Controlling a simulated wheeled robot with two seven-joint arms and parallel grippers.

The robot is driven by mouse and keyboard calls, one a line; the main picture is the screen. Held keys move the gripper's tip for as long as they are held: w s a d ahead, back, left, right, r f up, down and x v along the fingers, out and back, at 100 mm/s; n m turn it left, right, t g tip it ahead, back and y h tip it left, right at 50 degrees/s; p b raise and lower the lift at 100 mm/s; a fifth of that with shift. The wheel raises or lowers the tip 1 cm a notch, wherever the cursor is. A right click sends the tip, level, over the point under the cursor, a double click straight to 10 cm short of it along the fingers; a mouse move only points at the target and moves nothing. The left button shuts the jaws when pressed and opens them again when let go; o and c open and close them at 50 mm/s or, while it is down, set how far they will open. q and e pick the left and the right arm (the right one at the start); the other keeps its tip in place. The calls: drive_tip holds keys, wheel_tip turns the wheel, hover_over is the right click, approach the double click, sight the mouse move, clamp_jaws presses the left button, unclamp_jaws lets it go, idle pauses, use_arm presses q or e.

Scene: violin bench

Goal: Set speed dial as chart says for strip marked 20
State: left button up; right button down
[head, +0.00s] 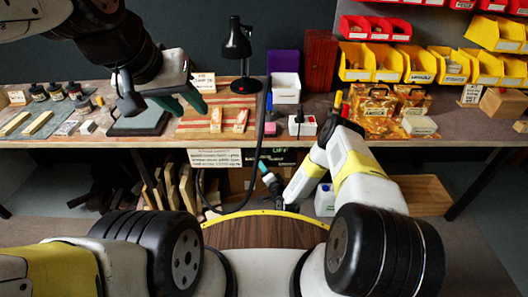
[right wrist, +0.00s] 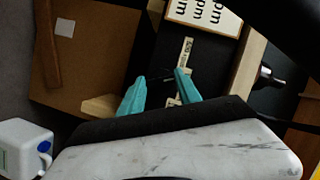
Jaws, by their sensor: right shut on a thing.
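My right gripper (right wrist: 158,88) reaches under the bench; its teal fingers are shut on a small dark thing at a dark panel (right wrist: 150,62). This seems to be the speed dial, mostly hidden; its pointer cannot be made out. A pale label strip (right wrist: 187,55) lies beside the fingers. The white chart with "rpm" lines (right wrist: 205,12) is cut off at the top; it also shows in the head view (head: 215,158). My left gripper (head: 181,104) is open and empty above the bench. Pale strips lie on the bench (head: 216,119); their marks are too small to read.
A grey pad (head: 140,122) lies below my left gripper. A black lamp (head: 238,45) and yellow bins (head: 390,63) stand at the back. Under the bench, wood pieces (head: 172,187) lean left of the panel. A white bottle (right wrist: 22,145) stands near the right gripper.

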drive_tip(key=m, duration=0.2)
drive_tip(key=m+t+y, duration=0.1)
drive_tip(key=m, duration=0.1)
drive_tip(key=shift+f+t, duration=0.2)
drive_tip(key=shift+t, duration=0.1)
drive_tip(key=shift+m+y, duration=0.3)
drive_tip(key=shift+m, duration=0.1)
drive_tip(key=c, duration=0.8)
unclamp_jaws()
drive_tip(key=shift+c, duration=0.2)
drive_tip(key=shift+s+d, duration=0.1)
drive_tip(key=v, duration=0.7)
drive_tip(key=shift+s, duration=0.35)
drive_tip(key=shift+s+d, duration=0.1)
drive_tip(key=shift+d, duration=0.05)
